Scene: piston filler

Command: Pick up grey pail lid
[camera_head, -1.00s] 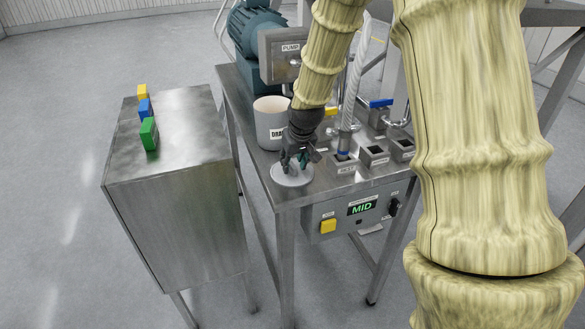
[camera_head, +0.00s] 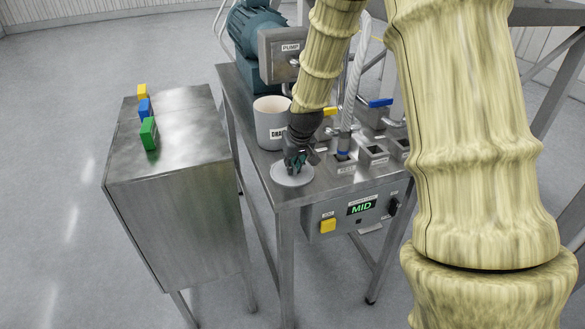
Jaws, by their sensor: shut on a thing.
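The grey pail lid (camera_head: 291,178) is a flat round disc at the front left corner of the steel machine table. My gripper (camera_head: 293,166) is above its middle, pointing down, and is shut on the lid's centre. The fingers hide the part of the lid that they hold. I cannot tell whether the lid rests on the table or is slightly raised. A pale grey pail (camera_head: 271,128) with a label stands open just behind the lid.
A steel cabinet (camera_head: 180,140) at the left carries yellow, blue and green blocks (camera_head: 149,134). Behind the pail are a pump box (camera_head: 281,55) and a blue motor (camera_head: 252,35). Square sockets (camera_head: 373,155) and a control panel (camera_head: 361,208) reading MID lie right of the lid.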

